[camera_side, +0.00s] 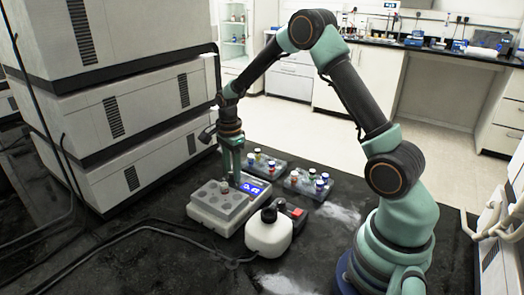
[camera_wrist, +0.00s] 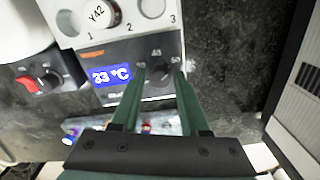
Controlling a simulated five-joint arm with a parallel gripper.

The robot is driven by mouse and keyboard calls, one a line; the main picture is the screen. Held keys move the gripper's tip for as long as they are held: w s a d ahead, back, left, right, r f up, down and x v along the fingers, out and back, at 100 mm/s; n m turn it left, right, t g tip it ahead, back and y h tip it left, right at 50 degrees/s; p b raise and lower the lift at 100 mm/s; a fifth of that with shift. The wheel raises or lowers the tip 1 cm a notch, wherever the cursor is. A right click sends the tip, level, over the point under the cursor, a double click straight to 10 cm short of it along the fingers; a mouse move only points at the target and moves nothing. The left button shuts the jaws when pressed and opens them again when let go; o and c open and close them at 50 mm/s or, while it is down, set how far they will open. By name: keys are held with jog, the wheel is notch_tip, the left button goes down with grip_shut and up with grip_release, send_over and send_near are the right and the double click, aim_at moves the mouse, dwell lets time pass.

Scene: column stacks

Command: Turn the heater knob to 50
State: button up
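The heater (camera_side: 218,205) is a pale block with a grey well top and a lit blue display. In the wrist view, the heater (camera_wrist: 125,60) display reads 33 °C. Beside the display is a dark dial area with a 40 mark at its top and other small numbers around it. My gripper (camera_side: 236,180) points down over the display end of the heater. In the wrist view, my gripper (camera_wrist: 160,74) has its green fingers apart, with the tips on either side of the dial area. The knob itself is dark and hard to make out, so I cannot tell its setting or whether the fingers touch it.
Racks of capped vials (camera_side: 309,184) stand behind. Stacked white cabinets (camera_side: 100,95) rise at left.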

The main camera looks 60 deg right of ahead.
aim_at(232, 173)
jog(key=shift+o, duration=0.3)
notch_tip(232, 173, up, 12)
dwell(0.6)
jog(key=shift+r, duration=0.1)
jog(key=s+a+r+n+t, duration=0.2)
jog(key=s+a+n, duration=0.3)
jog(key=s+n, duration=0.3)
jog(key=s+a+r+n+t, duration=0.3)
jog(key=s+a+r+n, duration=0.2)
jog(key=n, duration=0.8)
jog(key=s, duration=0.3)
jog(key=shift+s+r+t, duration=0.2)
jog(key=shift+s+t, duration=0.1)
